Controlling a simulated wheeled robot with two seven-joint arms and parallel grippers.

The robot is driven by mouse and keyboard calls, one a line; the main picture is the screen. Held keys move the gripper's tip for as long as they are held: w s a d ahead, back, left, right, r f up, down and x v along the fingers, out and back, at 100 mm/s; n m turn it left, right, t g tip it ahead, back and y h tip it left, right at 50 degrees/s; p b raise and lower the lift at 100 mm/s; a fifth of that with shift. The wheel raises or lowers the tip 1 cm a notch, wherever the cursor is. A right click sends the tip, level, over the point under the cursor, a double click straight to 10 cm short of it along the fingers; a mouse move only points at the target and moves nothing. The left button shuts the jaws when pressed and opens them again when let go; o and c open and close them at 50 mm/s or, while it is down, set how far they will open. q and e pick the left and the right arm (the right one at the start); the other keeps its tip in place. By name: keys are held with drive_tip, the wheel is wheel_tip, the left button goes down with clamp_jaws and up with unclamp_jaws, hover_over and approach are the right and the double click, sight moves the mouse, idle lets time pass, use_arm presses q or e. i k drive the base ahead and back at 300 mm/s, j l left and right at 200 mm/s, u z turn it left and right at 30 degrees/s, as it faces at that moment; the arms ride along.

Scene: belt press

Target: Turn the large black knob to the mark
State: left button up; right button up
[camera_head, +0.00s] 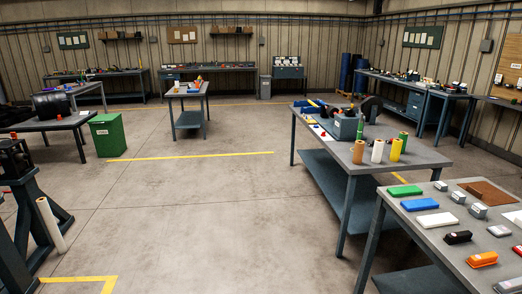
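I cannot make out a large black knob or its mark for certain. A grey machine (344,127) with dark round parts (370,108) on top stands on the workbench right of centre. A black machine on a dark stand (28,205) is cut off by the left edge, with a small red part near its top. A black drum-shaped object (50,104) lies on the table at the left. Neither of my grippers shows in the head view.
The middle workbench (425,155) holds several upright coloured rolls. The near right table (425,236) carries blocks and tools. A green bin (108,135) stands at left, and a pale roll (50,225) leans near the dark stand. The central floor (200,210) is clear.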

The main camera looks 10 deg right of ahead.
sight(350, 112)
drive_tip(key=i+z, duration=0.1)
drive_tip(key=i, duration=0.75)
drive_tip(key=i+j+z, duration=0.15)
drive_tip(key=i, duration=0.7)
